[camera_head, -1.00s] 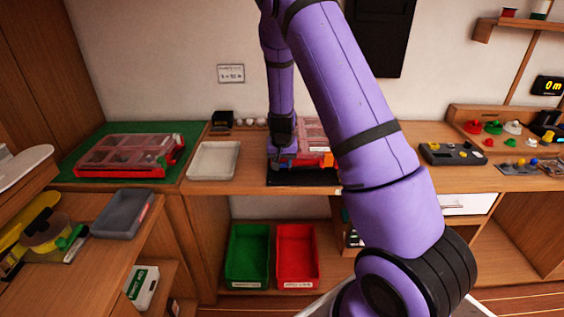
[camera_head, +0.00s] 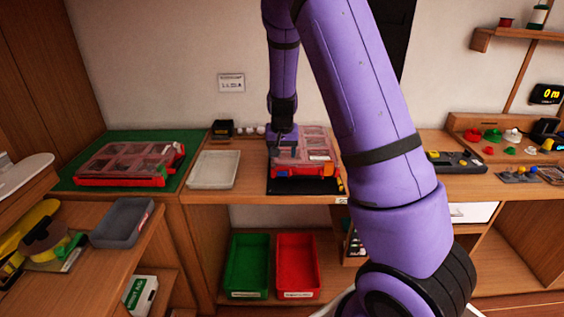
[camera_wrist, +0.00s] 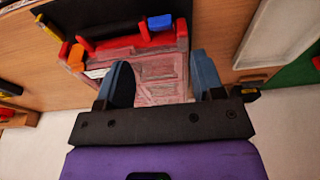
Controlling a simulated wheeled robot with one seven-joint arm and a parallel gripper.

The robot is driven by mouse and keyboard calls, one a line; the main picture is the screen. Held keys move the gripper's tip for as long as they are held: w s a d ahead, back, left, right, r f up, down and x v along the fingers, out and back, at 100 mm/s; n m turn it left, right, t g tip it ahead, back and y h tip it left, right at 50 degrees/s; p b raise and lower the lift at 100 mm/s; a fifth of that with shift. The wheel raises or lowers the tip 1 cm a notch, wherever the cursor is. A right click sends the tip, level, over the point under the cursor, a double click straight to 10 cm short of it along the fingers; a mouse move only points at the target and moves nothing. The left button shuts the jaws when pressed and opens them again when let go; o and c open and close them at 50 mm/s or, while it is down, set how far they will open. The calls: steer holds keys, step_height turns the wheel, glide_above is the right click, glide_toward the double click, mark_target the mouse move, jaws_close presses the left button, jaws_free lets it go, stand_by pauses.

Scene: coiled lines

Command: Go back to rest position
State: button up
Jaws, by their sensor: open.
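My gripper (camera_head: 285,146) is at the end of my purple arm, over the left part of a red case with a clear lid (camera_head: 312,150) on a black mat (camera_head: 303,187). In the wrist view my gripper (camera_wrist: 160,80) has its two blue fingers spread apart with nothing held between them. The red case (camera_wrist: 155,68) lies beyond the fingers, with an orange latch and a blue latch on its near red edge. Whether the fingers touch the case cannot be told. My arm hides part of the bench to the right of the case.
A similar red case (camera_head: 130,163) lies on a green mat (camera_head: 68,184) at left. A white tray (camera_head: 213,169) sits between the cases. Green (camera_head: 247,265) and red (camera_head: 298,265) bins stand below. A grey tray (camera_head: 121,222) is on the left bench. A control box (camera_head: 457,162) stands at right.

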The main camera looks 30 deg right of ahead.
steer(key=shift+s+r, duration=0.2)
steer(key=shift+r, duration=0.7)
steer(key=shift+a, duration=0.1)
steer(key=s+a+r+n+t+y, duration=0.1)
steer(key=s+a+r+n, duration=0.1)
steer(key=s+a+r, duration=0.5)
steer(key=s+a+r+n+t+y, duration=0.15)
steer(key=s+r, duration=0.35)
steer(key=r, duration=0.5)
steer(key=s+a+r+n, duration=0.1)
steer(key=s+a+r, duration=0.1)
steer(key=s, duration=0.8)
steer(key=s+a+r+n+h, duration=0.1)
steer(key=s+r, duration=0.4)
steer(key=s, duration=0.5)
steer(key=shift+s+a+r+n+t, duration=0.25)
steer(key=shift+a+n+t, duration=0.3)
steer(key=shift+a, duration=0.65)
steer(key=shift+w, duration=0.1)
